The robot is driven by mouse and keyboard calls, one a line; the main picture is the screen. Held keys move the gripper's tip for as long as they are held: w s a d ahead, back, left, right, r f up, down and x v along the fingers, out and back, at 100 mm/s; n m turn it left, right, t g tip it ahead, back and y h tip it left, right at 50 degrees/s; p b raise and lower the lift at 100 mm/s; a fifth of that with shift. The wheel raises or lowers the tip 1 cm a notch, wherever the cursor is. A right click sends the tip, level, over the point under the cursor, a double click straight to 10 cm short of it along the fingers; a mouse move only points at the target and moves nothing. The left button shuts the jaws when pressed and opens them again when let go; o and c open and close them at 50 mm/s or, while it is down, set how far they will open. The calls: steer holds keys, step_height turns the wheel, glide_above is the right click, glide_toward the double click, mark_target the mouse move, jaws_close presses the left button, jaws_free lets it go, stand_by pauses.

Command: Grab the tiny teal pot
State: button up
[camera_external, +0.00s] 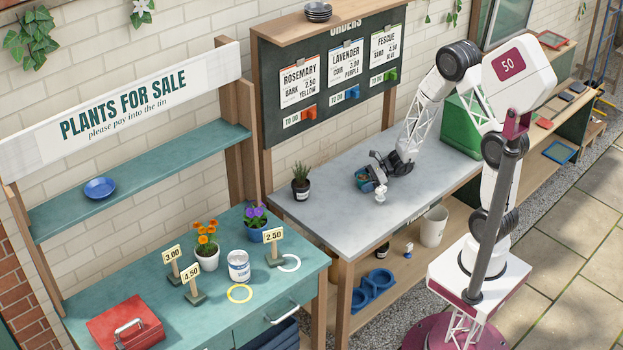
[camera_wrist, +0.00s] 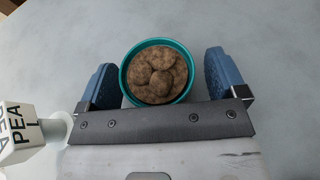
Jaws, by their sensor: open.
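The tiny teal pot (camera_wrist: 128,84) is round with a teal rim and filled with brown, lumpy material. In the wrist view it sits between the two blue fingers of my gripper (camera_wrist: 160,82). One finger is on each side, with a small gap showing near the pot. In the external view my gripper (camera_external: 369,177) is low over the grey worktop, and the pot (camera_external: 362,185) is partly hidden by it. My gripper is open around the pot.
A potted plant (camera_external: 301,184) stands left on the grey worktop (camera_external: 345,225). A green box (camera_external: 461,127) is behind.

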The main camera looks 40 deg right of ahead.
mark_target(364, 177)
steer(key=shift+c, duration=0.2)
steer(key=c, duration=1)
steer(key=shift+r, duration=0.2)
steer(key=shift+r, duration=4.8)
